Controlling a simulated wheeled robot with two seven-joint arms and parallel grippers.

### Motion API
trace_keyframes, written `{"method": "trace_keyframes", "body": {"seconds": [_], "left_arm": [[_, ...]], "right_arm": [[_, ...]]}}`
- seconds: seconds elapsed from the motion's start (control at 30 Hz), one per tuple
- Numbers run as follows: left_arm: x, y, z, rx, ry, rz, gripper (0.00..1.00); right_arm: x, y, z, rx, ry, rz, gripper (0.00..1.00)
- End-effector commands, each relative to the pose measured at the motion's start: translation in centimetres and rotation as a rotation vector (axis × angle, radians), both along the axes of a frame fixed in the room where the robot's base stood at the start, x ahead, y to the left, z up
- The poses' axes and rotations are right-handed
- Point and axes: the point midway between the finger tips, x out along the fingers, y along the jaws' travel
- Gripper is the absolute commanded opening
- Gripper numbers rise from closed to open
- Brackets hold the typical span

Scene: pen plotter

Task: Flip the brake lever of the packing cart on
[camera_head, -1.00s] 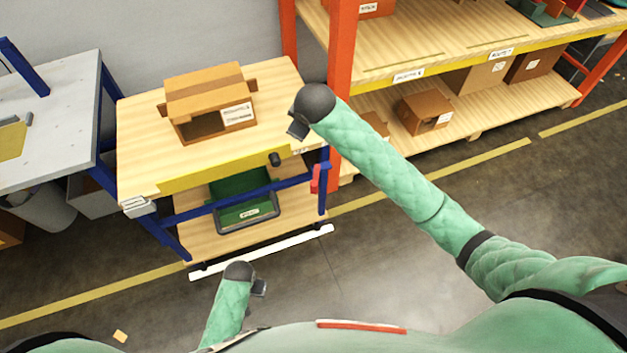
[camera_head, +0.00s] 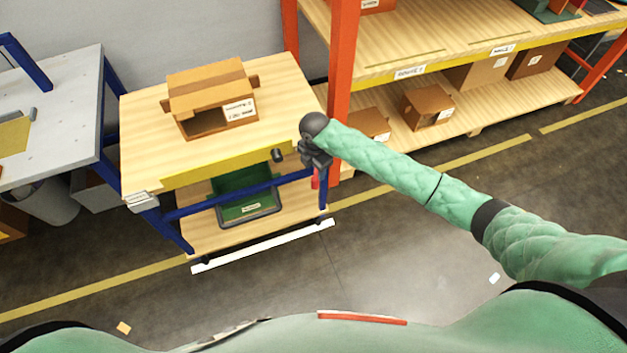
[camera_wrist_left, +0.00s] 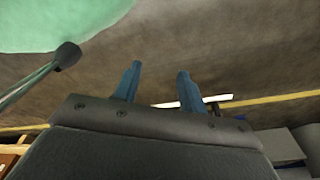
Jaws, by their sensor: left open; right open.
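The packing cart (camera_head: 150,155) has a light wood top, a yellow front edge and a blue frame. A red lever (camera_head: 316,179), which looks like the brake lever, shows at the cart's front right leg, partly covered by my right gripper. My right gripper (camera_head: 318,160) hangs just above the lever at the cart's right front corner; it is open, and I cannot tell whether it touches the lever. My left gripper is out of the head view; in the left wrist view its two blue fingers (camera_wrist_left: 158,82) are apart, with nothing between them but floor behind.
An open cardboard box (camera_head: 210,95) stands on the cart top. A green bin (camera_head: 247,190) sits on its lower shelf. An orange-framed rack (camera_head: 341,90) stands close to the cart's right. A grey table (camera_head: 60,120) is at left.

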Motion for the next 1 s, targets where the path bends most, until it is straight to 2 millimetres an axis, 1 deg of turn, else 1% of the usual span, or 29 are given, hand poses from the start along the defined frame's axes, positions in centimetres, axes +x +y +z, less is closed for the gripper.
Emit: {"method": "trace_keyframes", "body": {"seconds": [0.1, 0.27, 0.37, 0.73, 0.9, 1.0], "left_arm": [[0.4, -0.1, 0.1, -0.004, -0.020, 0.000, 0.41], [0.0, 0.0, 0.1, -0.003, -0.015, 0.000, 0.41], [-0.8, 0.1, -0.1, -0.003, -0.009, 0.000, 0.41], [-5.1, 1.0, -1.0, 0.002, 0.023, -0.001, 0.41], [-6.1, 1.2, -1.3, 0.004, 0.030, -0.001, 0.41], [-6.3, 1.2, -1.4, 0.004, 0.031, -0.001, 0.41]], "right_arm": [[0.0, 0.0, 0.0, -0.001, -0.001, 0.081, 0.49], [0.0, 0.0, -0.3, -0.001, -0.001, 0.119, 0.49], [0.0, 0.0, -1.2, 0.000, 0.001, 0.118, 0.49], [0.0, 0.0, -6.2, 0.000, 0.000, 0.116, 0.49], [0.0, 0.0, -7.5, -0.001, -0.002, 0.116, 0.49], [0.0, -0.1, -7.7, -0.002, -0.003, 0.116, 0.49]]}}
